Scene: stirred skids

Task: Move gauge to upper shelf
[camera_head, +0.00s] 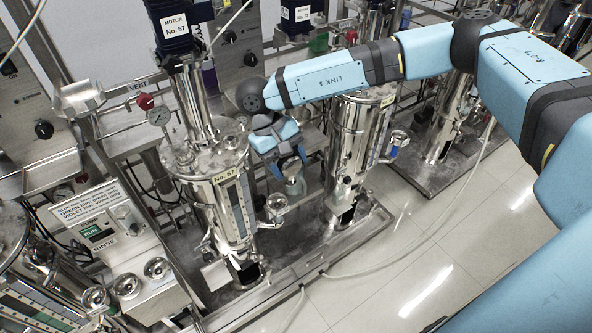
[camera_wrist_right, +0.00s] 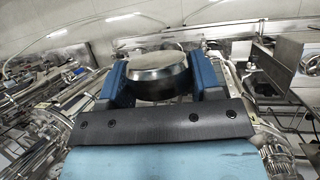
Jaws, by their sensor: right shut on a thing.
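My right gripper (camera_head: 291,160) points down between two steel vessels. It is shut on a round, metallic thing (camera_wrist_right: 155,72) with a dark rim, held between its blue fingers in the right wrist view. I take this to be the gauge; no dial face shows. In the head view its pale grey lower part (camera_head: 295,186) shows below the fingers. A small upper metal shelf (camera_head: 80,97) is at the left, with a wider lower one (camera_head: 48,180) beneath it. My left gripper is not in view.
A vessel marked No. 57 (camera_head: 222,200) with a tall motor column stands between the gripper and the shelves. Another vessel (camera_head: 355,140) is close on the right. Open floor lies front right.

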